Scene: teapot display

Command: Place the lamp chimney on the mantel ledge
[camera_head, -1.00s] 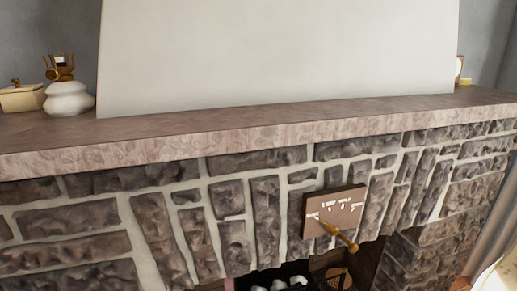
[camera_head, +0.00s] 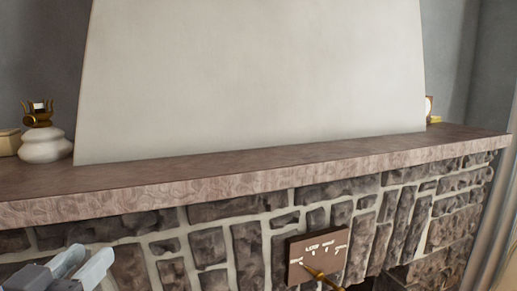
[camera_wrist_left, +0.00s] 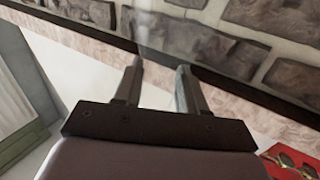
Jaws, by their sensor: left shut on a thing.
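The mantel ledge (camera_head: 250,178) is a long, reddish-brown stone shelf across the head view, with bare room along its middle. My left gripper (camera_head: 82,266) is at the lower left of the head view, in front of the stonework and below the ledge's front edge. In the left wrist view the gripper (camera_wrist_left: 160,76) has its fingers a little apart, shut on the lamp chimney. The chimney is clear glass and hard to make out; only a faint pale streak shows beyond the fingertips. My right gripper is not in view.
A white lamp base with a brass burner (camera_head: 43,145) stands at the ledge's left end, beside a cream box (camera_head: 9,142). A small framed thing (camera_head: 429,110) stands at the far right. A brown sign (camera_head: 318,258) hangs below the ledge. The pale chimney breast rises behind.

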